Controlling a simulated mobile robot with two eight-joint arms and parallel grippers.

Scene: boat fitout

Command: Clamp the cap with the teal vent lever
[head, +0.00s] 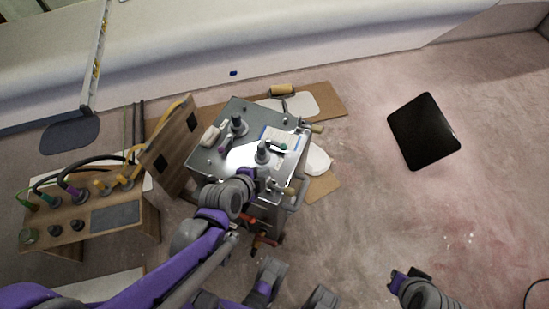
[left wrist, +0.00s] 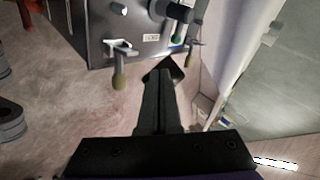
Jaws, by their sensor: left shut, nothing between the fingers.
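The teal vent lever (head: 283,147) is a small teal-tipped handle on top of the grey metal cabinet (head: 236,112), beside a dark round cap (head: 263,150) with a post. In the left wrist view the teal tip (left wrist: 177,40) shows just beyond my fingers, with part of the dark cap (left wrist: 178,11) behind it. My left gripper (head: 272,184) is at the cabinet's near edge, short of the lever. Its fingers (left wrist: 164,72) are together and empty, apart from the teal tip in the picture. My right gripper (head: 409,277) is low at the right, away from the cabinet; its jaw opening is unclear.
A wooden bench (head: 140,222) with cables stands left. A black panel (head: 423,131) lies right; floor between is clear.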

